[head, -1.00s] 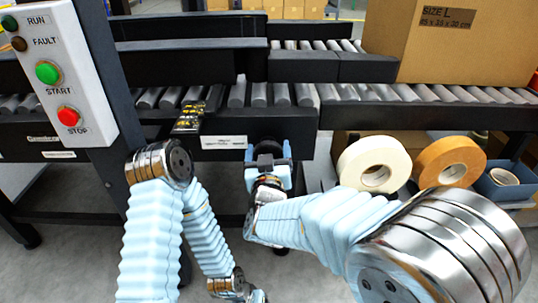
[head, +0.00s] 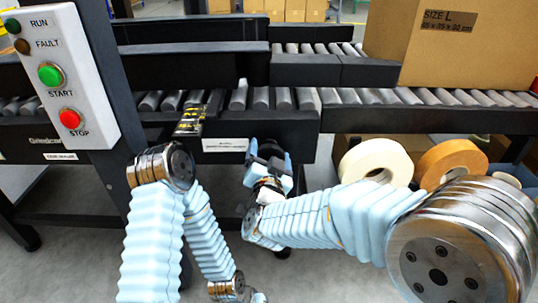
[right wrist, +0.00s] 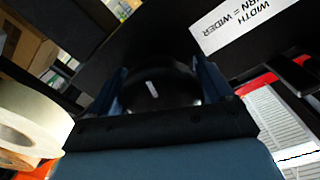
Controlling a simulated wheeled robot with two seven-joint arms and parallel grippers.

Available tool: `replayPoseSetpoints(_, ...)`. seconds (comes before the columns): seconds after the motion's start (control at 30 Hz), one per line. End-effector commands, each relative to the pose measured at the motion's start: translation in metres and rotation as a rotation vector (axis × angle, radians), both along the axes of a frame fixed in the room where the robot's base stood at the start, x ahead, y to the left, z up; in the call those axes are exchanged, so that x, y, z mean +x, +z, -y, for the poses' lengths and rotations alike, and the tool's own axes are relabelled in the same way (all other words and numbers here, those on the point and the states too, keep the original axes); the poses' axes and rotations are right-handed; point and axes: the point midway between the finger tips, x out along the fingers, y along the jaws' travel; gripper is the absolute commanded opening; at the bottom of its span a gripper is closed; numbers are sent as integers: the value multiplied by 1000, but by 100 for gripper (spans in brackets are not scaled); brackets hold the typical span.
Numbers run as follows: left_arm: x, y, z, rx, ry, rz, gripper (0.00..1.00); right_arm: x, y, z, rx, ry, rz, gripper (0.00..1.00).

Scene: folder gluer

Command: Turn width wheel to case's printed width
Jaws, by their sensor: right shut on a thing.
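The wrist view label (right wrist: 240,25) reads upside down, partly "WIDTH" and "WIDER". The cardboard case (head: 440,50) stands on the rollers at the right, printed "SIZE L"; its dimension line is small and blurred. My left gripper is out of view.
A control panel (head: 60,75) with green START and red STOP buttons stands at the left. A black and yellow piece (head: 190,122) sits on the rail left of the wheel. A white tape roll (head: 375,162) and a tan one (head: 450,162) lie below the conveyor at the right.

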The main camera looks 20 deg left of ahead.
Motion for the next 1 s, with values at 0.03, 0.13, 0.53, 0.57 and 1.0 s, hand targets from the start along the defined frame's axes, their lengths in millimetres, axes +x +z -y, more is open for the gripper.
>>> replayPoseSetpoints(0.03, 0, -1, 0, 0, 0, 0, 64, -1, -4, 1, 1, -1, -10, 49)
replayPoseSetpoints(0.13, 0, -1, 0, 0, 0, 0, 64, -1, -4, 0, 6, 0, -11, 49)
replayPoseSetpoints(0.53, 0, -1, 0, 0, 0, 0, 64, -1, -5, 0, 6, 1, -12, 90)
replayPoseSetpoints(0.57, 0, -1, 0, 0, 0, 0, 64, -1, -4, 0, 6, 0, -11, 95)
replayPoseSetpoints(1.0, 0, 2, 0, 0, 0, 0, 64, -18, -1, 4, 9, 3, -8, 100)
